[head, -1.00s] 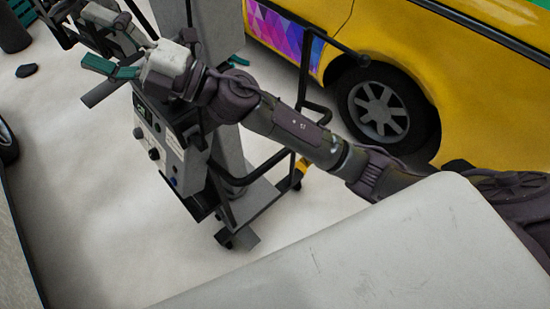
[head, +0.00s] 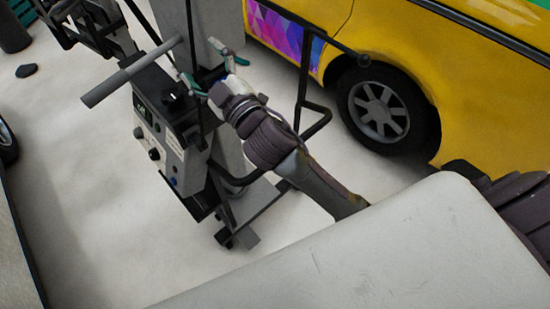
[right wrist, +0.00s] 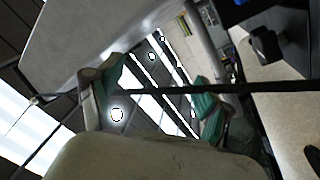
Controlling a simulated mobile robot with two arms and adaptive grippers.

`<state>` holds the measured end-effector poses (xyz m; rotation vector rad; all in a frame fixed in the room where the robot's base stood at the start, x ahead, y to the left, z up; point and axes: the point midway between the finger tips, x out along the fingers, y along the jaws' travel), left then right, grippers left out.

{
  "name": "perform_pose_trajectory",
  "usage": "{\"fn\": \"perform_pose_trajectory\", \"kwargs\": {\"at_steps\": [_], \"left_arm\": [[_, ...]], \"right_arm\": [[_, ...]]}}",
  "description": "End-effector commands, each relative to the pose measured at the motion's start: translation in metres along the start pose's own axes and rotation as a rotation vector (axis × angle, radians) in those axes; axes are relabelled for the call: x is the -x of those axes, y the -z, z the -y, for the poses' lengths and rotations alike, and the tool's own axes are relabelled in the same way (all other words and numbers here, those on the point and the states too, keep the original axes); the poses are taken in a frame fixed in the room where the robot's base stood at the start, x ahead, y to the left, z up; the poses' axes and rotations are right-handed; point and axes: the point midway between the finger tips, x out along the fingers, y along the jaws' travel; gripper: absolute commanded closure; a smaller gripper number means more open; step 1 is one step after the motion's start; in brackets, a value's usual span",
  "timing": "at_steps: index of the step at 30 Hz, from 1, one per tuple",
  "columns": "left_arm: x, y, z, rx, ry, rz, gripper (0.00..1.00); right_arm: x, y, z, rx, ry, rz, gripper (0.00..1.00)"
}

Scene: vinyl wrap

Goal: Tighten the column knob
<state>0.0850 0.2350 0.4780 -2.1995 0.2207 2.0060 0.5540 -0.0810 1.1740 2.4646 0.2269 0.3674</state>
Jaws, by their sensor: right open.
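The grey column (head: 203,28) stands upright on a wheeled cart behind a control box. A dark knob-like part (head: 174,97) sits on top of the box; a dark block-like part also shows at the upper right of the right wrist view (right wrist: 265,43). I cannot tell whether either is the column knob. My left gripper is not in view.
The control box (head: 160,135) has several small knobs on its front. A grey handle bar (head: 130,72) juts left above it. Black cart rails (head: 303,75) rise right of my gripper. A yellow vehicle (head: 480,95) stands at the right.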

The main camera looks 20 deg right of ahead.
Motion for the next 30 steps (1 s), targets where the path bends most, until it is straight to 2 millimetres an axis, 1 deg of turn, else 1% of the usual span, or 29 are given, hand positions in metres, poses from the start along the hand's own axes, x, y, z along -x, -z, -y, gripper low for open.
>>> {"fn": "perform_pose_trajectory", "kwargs": {"at_steps": [1,3,12,20,30], "left_arm": [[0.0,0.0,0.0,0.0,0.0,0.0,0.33],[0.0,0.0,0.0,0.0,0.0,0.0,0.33],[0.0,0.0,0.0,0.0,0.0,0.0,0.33],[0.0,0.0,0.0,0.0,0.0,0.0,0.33],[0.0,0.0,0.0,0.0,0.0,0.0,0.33]], "right_arm": [[0.005,-0.01,0.001,-0.02,0.003,0.038,0.21],[0.011,-0.023,0.003,-0.046,0.008,0.091,0.21],[0.042,-0.073,0.013,-0.142,0.035,0.299,0.21],[0.075,-0.113,0.025,-0.215,0.067,0.475,0.21],[0.124,-0.156,0.044,-0.302,0.119,0.695,0.21]]}}
